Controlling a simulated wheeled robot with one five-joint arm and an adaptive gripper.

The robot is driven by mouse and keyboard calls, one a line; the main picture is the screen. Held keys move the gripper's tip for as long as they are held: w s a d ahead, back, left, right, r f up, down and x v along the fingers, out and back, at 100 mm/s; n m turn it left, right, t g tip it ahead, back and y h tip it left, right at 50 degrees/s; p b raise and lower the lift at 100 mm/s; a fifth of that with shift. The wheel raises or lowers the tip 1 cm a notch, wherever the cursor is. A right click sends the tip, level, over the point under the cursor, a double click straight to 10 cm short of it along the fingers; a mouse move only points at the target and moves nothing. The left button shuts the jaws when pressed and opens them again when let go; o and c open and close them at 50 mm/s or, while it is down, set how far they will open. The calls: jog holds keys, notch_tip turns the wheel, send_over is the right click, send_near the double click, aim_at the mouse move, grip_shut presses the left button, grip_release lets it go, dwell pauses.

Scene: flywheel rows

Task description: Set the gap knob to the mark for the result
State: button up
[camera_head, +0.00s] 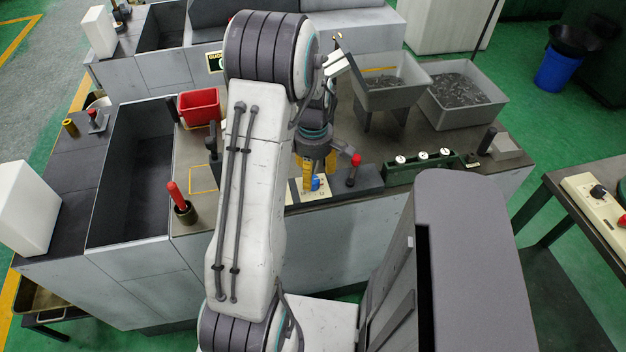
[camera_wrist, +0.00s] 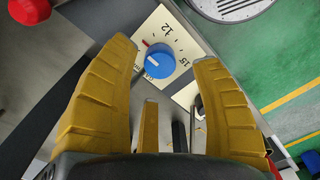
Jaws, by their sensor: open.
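The blue gap knob (camera_wrist: 159,61) sits on a cream dial plate (camera_wrist: 168,22) in the wrist view. The numbers 12 and 15 show beside it, and a small red mark is at its upper left. A short white line on the knob lies toward its left side; the exact mark it meets is unclear. My gripper (camera_wrist: 166,51) is open, its yellow fingers on either side of the knob, with no clear contact. In the head view my gripper (camera_head: 315,165) is just above the blue knob (camera_head: 317,183), partly hiding the plate.
A red-topped lever (camera_head: 354,168) stands right of the knob. A green block with several white dials (camera_head: 422,165) is farther right. Grey bins (camera_head: 385,87) and a red bin (camera_head: 199,105) stand behind. A red-handled tool (camera_head: 177,198) stands upright at left.

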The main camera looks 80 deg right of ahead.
aim_at(313, 180)
jog(key=shift+f, duration=1.9)
jog(key=shift+o, duration=0.2)
grip_shut()
jog(key=shift+m, duration=0.3)
